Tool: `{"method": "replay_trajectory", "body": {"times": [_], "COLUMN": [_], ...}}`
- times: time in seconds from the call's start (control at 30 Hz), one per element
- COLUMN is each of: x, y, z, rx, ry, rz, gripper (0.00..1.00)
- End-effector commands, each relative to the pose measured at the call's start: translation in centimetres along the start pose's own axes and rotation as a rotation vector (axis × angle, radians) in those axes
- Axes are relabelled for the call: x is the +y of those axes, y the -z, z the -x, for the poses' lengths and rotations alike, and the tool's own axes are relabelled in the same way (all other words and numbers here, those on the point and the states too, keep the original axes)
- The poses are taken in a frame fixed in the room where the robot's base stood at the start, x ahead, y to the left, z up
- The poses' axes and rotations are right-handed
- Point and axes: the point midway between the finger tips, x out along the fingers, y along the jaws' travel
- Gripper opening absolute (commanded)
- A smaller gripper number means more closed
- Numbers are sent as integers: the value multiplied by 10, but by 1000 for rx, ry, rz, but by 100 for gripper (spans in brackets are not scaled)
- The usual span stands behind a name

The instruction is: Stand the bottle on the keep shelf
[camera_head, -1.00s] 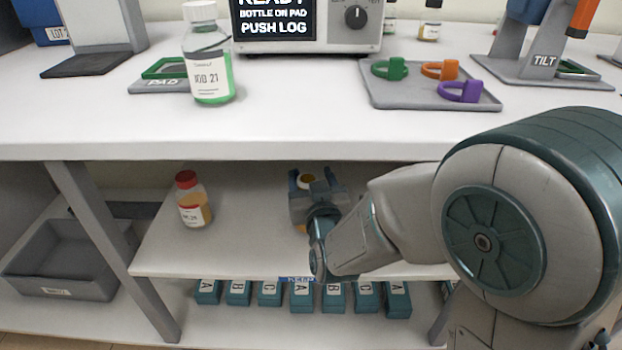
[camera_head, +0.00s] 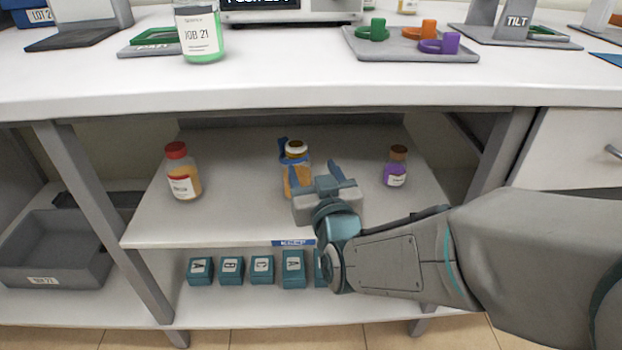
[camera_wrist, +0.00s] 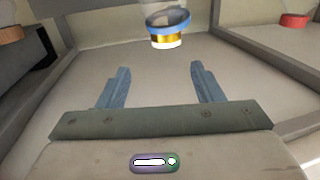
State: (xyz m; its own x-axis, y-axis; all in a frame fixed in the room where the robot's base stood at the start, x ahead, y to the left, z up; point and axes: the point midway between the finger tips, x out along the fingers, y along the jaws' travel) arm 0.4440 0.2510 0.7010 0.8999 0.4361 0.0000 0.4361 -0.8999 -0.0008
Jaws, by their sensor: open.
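The bottle (camera_head: 296,180) with amber contents, a white and yellow cap and a blue collar stands on the keep shelf (camera_head: 220,222), the shelf under the bench with a blue label on its front edge. It looks upright, and my gripper partly hides its lower right side. My gripper (camera_head: 320,173) is open and empty, just in front of the bottle. In the wrist view the bottle's collar and cap (camera_wrist: 167,28) show beyond the two open fingertips (camera_wrist: 160,70), apart from them.
A red-capped amber bottle (camera_head: 183,172) stands left on the shelf, and a brown-capped purple bottle (camera_head: 396,168) stands right. The bench top (camera_head: 280,85) is overhead. Several teal blocks (camera_head: 262,270) sit below. A grey bin (camera_head: 50,250) is at left. Shelf space is clear between the bottles.

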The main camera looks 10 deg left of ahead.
Motion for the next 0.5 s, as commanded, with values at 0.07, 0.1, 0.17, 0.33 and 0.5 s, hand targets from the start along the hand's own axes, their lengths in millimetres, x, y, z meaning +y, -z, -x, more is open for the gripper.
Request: {"method": "replay_trajectory", "body": {"times": [0.07, 0.1, 0.17, 0.33, 0.5], "x": [-1, -2, -2, -2, 1], "y": [-2, -2, -2, 0, -2], "z": [3, 4, 5, 6, 6], "rx": [3, 2, 1, 0, -16], "ry": [5, 6, 8, 10, 7], "rz": [-1, -1, -1, 0, -1], "gripper": [60, 60, 60, 60, 60]}}
